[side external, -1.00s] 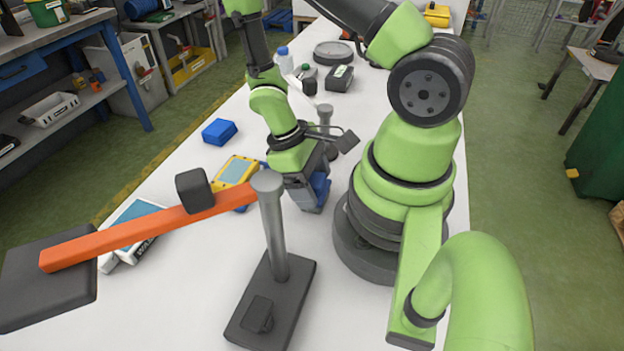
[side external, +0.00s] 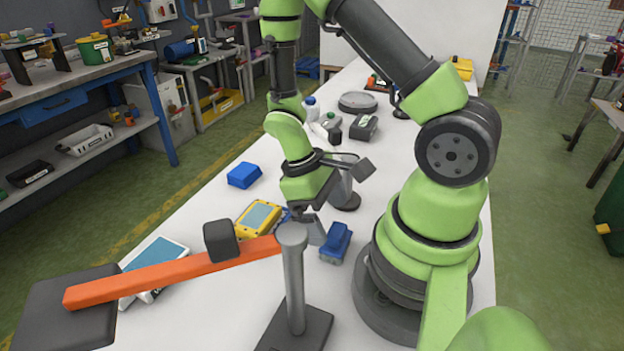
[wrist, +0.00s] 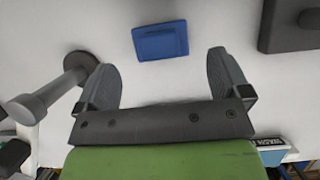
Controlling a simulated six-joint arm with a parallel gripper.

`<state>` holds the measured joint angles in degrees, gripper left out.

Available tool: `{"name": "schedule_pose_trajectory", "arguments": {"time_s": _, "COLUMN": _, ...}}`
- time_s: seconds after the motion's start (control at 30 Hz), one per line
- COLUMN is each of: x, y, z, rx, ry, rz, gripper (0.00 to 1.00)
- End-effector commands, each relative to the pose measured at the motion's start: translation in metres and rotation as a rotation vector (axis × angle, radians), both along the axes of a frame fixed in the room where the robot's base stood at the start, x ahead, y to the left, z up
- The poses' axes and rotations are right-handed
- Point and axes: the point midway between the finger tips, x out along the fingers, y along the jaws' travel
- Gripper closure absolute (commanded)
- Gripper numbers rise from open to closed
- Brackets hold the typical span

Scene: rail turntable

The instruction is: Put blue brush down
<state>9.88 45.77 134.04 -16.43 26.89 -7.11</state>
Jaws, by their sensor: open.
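The blue brush (side external: 336,242) lies on the white bench, just right of my gripper (side external: 312,228) in the side view. In the wrist view, a blue block-like thing, seemingly the brush (wrist: 160,41), lies on the white surface ahead of and between the spread fingertips. My gripper is open there too (wrist: 162,65), with nothing between its fingers. The brush looks apart from both fingers. Part of the gripper's lower end in the side view is close to the grey post's top.
A grey post (side external: 294,280) carrying an orange bar (side external: 170,272) stands in front of my gripper. A yellow device (side external: 258,218) and a blue box (side external: 244,175) lie to the left. A shorter grey post (side external: 347,193) stands behind. Bottles and dark items are farther back.

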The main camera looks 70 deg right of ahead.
Motion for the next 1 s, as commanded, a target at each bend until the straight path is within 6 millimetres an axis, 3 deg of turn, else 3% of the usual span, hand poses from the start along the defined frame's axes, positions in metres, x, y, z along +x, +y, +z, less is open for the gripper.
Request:
{"name": "schedule_pose_trajectory", "arguments": {"time_s": 0.23, "x": 0.021, "y": 0.000, "z": 0.046, "rx": 0.001, "ry": -0.010, "rz": 0.001, "gripper": 0.05}}
{"name": "schedule_pose_trajectory", "arguments": {"time_s": 0.67, "x": 0.036, "y": 0.004, "z": 0.091, "rx": -0.007, "ry": -0.076, "rz": -0.025, "gripper": 0.05}}
{"name": "schedule_pose_trajectory", "arguments": {"time_s": 0.83, "x": 0.039, "y": 0.019, "z": 0.139, "rx": -0.013, "ry": -0.300, "rz": -0.115, "gripper": 0.05}}
{"name": "schedule_pose_trajectory", "arguments": {"time_s": 1.0, "x": 0.029, "y": 0.037, "z": 0.190, "rx": 0.027, "ry": -0.558, "rz": -0.223, "gripper": 0.05}}
